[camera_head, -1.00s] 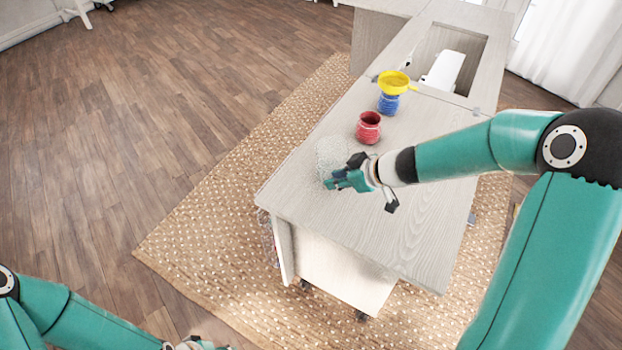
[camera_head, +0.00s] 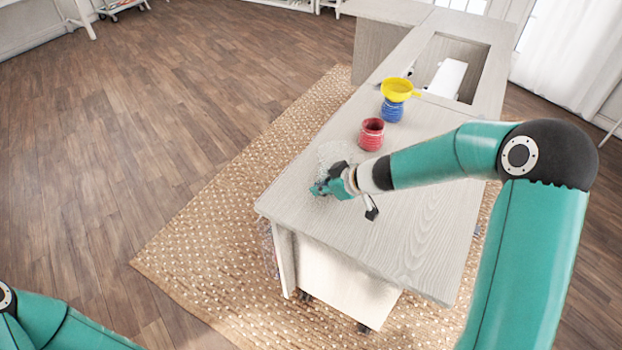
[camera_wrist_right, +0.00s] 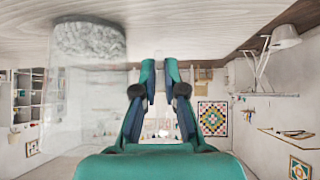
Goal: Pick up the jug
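The jug (camera_head: 333,152) is clear, faintly patterned glass, standing near the front left edge of the cabinet top and partly hidden by my right gripper. In the right wrist view, which is upside down, the jug (camera_wrist_right: 90,42) stands to the left of the fingers, with its textured base on the tabletop. My right gripper (camera_head: 323,188) is low over the cabinet top on the near side of the jug. My left gripper is out of view.
A red pot (camera_head: 371,134) stands behind the jug. Farther back is a blue jar (camera_head: 391,110) with a yellow funnel-like piece (camera_head: 397,89) on top. A white machine (camera_head: 446,78) sits in the cabinet's opening. The cabinet top (camera_head: 425,215) is clear at the right front.

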